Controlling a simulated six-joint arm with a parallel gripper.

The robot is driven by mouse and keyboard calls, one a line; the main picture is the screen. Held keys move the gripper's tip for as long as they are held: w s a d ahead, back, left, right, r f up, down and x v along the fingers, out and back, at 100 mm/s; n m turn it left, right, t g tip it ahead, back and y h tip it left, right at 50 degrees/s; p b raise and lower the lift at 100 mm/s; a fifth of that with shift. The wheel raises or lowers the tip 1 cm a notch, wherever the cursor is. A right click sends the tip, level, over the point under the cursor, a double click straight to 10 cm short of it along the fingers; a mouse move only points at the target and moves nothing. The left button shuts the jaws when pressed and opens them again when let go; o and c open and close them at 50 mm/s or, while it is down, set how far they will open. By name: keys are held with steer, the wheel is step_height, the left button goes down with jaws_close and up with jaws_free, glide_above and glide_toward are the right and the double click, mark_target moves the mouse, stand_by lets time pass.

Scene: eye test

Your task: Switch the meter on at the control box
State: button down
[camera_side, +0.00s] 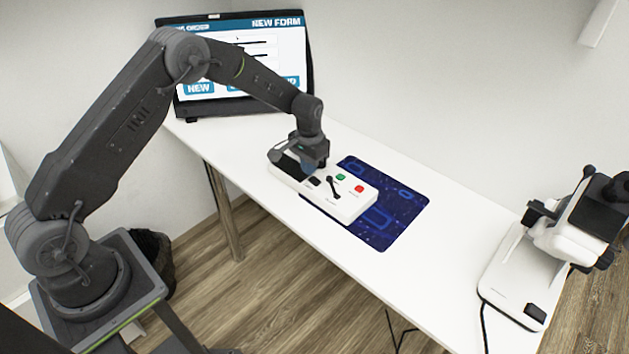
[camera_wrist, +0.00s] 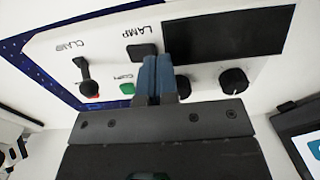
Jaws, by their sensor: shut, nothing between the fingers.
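A white control box (camera_side: 350,208) lies on a blue mat on the table. The wrist view shows its top (camera_wrist: 108,68) with a black, blank display (camera_wrist: 228,35) and a dark square switch (camera_wrist: 142,51) by the word LAMP. It also has a black lever (camera_wrist: 85,76), a green button (camera_wrist: 127,88) and two black knobs (camera_wrist: 233,80) (camera_wrist: 182,87). A red button (camera_side: 359,188) shows in the side view. My gripper (camera_side: 308,169) points down over the box, its blue fingertips (camera_wrist: 157,62) together and empty. Whether they touch the box I cannot tell. The gripper hides part of the panel.
The blue patterned mat (camera_side: 405,205) extends beyond the box. A monitor (camera_side: 290,50) stands at the table's far left end. A white microscope-like device (camera_side: 510,270) stands at the right. The white table (camera_side: 455,235) is clear between mat and device.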

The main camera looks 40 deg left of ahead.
mark_target(311, 177)
steer(key=shift+r, duration=3)
steer(key=shift+d+f, duration=0.15)
steer(key=shift+f, duration=1.15)
steer(key=shift+d+f, duration=0.1)
steer(key=shift+f, duration=1.15)
steer(key=shift+f, duration=1.3)
steer(key=shift+r, duration=3.55)
